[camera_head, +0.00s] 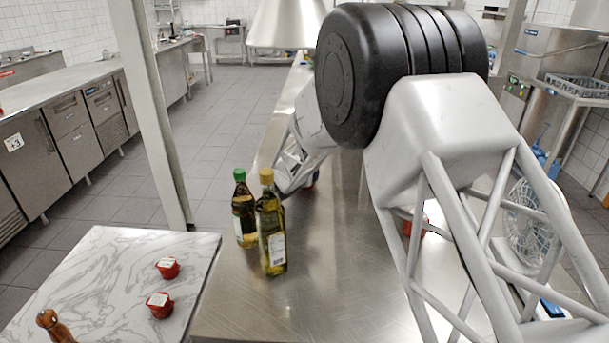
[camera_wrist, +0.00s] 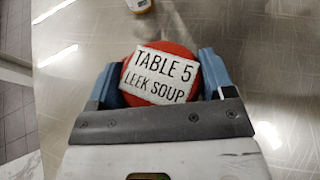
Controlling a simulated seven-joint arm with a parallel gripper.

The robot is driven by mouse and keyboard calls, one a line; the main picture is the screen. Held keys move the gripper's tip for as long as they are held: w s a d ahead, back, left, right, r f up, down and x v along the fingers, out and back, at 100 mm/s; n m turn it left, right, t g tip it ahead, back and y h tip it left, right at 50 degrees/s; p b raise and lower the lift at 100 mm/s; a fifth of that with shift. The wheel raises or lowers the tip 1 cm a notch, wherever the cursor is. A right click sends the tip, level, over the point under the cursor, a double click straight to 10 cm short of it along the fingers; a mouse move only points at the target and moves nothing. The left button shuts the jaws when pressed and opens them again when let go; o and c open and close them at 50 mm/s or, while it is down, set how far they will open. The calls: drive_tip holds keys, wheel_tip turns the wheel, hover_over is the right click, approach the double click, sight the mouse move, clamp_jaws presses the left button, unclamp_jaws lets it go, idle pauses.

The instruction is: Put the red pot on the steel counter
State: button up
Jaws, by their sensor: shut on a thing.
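A red pot (camera_wrist: 185,50) with a white label reading "TABLE 5 LEEK SOUP" (camera_wrist: 160,76) sits between the fingers of my gripper (camera_wrist: 160,82) in the wrist view. The fingers are shut on it. The steel counter (camera_head: 315,250) runs down the middle of the head view, and its surface (camera_wrist: 265,50) shows behind the pot in the wrist view. I cannot tell whether the pot touches it. In the head view my arm mostly hides the gripper. Two more red pots, a rear one (camera_head: 168,270) and a nearer one (camera_head: 160,309), stand on a marble surface.
Two oil bottles, one green-capped (camera_head: 243,215) and one yellow-capped (camera_head: 271,235), stand on the counter left of my arm. A red thing (camera_head: 408,228) is partly hidden behind my arm. The counter's near middle is clear.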

drive_tip(key=shift+f, duration=0.3)
drive_tip(key=o, duration=1.1)
drive_tip(key=shift+r, duration=0.1)
drive_tip(key=shift+s+r, duration=0.1)
drive_tip(key=shift+s+a+r, duration=0.2)
drive_tip(key=shift+s+a, duration=0.05)
drive_tip(key=shift+s, duration=0.25)
drive_tip(key=shift+v, duration=0.95)
drive_tip(key=shift+w+r, duration=0.1)
drive_tip(key=shift+r, duration=3.35)
drive_tip(key=shift+d+r, duration=0.1)
drive_tip(key=shift+d, duration=0.05)
